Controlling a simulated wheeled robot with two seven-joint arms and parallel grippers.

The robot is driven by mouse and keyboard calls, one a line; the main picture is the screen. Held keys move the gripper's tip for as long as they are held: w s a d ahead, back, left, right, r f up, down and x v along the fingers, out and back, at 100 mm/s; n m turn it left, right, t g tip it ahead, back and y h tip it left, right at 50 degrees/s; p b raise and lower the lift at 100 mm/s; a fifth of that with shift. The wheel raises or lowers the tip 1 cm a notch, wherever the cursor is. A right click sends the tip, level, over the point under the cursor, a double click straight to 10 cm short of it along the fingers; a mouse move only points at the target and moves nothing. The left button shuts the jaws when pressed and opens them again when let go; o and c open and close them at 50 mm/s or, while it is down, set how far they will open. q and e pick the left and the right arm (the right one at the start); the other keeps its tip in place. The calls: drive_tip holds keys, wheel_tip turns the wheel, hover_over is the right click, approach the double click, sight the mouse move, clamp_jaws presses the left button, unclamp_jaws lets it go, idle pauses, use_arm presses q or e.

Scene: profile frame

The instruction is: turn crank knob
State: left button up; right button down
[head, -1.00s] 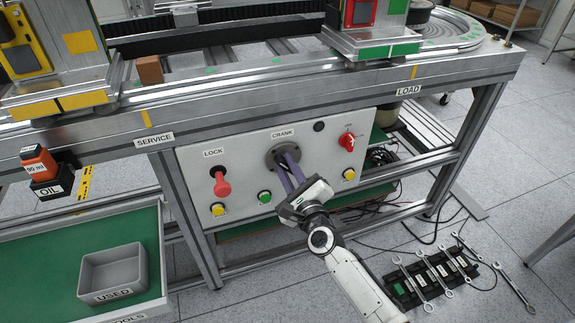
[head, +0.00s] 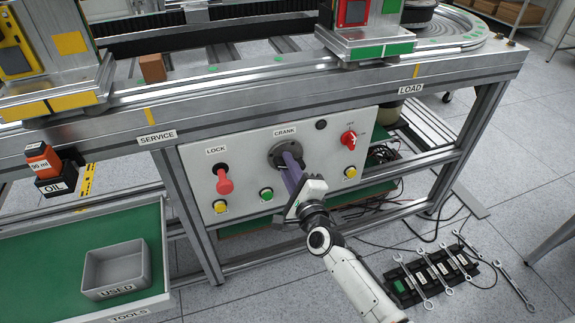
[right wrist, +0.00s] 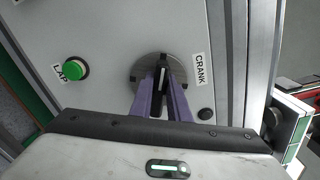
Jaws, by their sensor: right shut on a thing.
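The crank knob's dark round base (head: 287,154) sits on the white panel under the CRANK label, and it also shows in the right wrist view (right wrist: 172,70). My right gripper (head: 291,168) reaches the knob from below and in front. Its two purple fingers are shut on the knob's dark grip (right wrist: 161,76), one finger on each side. In the head view the fingers and gripper body hide most of the grip. My left gripper is not in view.
The panel (head: 240,165) also carries a red LOCK knob (head: 224,182), a red rotary switch (head: 349,140) and several push buttons. A green tool tray (head: 75,240) with a grey USED bin (head: 115,272) stands at left. Wrenches (head: 437,275) lie at lower right.

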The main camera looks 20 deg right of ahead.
drive_tip(key=c, duration=1.7)
unclamp_jaws()
drive_tip(key=s+p, duration=0.1)
drive_tip(key=s, duration=0.9)
drive_tip(key=shift+s+d, duration=0.2)
